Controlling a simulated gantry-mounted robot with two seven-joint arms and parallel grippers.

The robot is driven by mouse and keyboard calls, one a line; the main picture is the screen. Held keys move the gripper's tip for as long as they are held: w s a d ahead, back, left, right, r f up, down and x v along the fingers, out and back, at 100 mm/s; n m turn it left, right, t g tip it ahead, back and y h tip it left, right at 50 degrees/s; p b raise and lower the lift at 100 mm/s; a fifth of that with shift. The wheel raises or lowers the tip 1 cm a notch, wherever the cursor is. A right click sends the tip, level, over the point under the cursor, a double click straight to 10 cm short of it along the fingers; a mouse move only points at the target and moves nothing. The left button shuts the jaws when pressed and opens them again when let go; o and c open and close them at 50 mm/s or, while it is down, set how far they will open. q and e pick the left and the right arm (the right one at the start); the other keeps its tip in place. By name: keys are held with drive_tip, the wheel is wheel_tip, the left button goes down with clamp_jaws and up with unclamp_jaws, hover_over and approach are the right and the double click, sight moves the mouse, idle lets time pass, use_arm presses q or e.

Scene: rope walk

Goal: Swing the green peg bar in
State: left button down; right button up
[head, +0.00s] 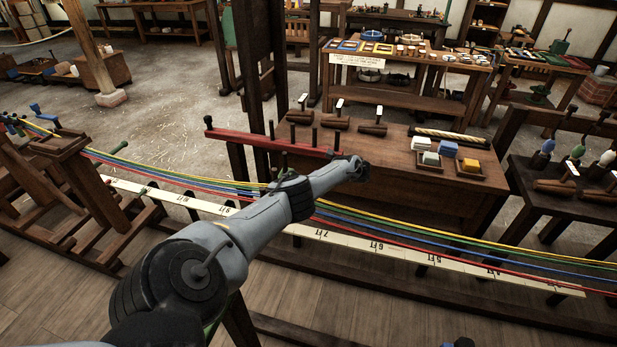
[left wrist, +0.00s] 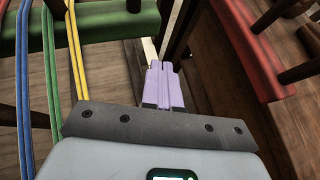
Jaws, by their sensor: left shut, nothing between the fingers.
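The green peg bar (left wrist: 110,18) shows at the top left of the left wrist view, with a dark peg on it. Yellow and blue strands cross in front of it there. I cannot pick the bar out clearly in the head view, where my arm covers the middle. My left gripper (head: 357,170) is at the end of the arm, beside the right end of the red peg bar (head: 268,140). In the left wrist view its purple fingers (left wrist: 163,88) are together and empty, apart from the green bar. The red bar (left wrist: 240,48) is to their right. My right gripper is not in view.
Red, blue, green and yellow strands (head: 420,238) run across above a white numbered rail (head: 410,254). A wooden bench (head: 390,150) with tools stands behind the red bar. A wooden post frame (head: 65,145) is at left. Open floor (head: 170,100) lies behind.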

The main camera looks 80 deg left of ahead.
use_arm(q)
drive_tip(key=w+r, duration=0.1)
drive_tip(key=w+d+r, duration=0.1)
drive_tip(key=w, duration=0.1)
drive_tip(key=w+d+r, duration=0.1)
drive_tip(key=shift+w+r, duration=0.1)
drive_tip(key=shift+w, duration=0.1)
drive_tip(key=shift+d, duration=0.1)
idle(0.3)
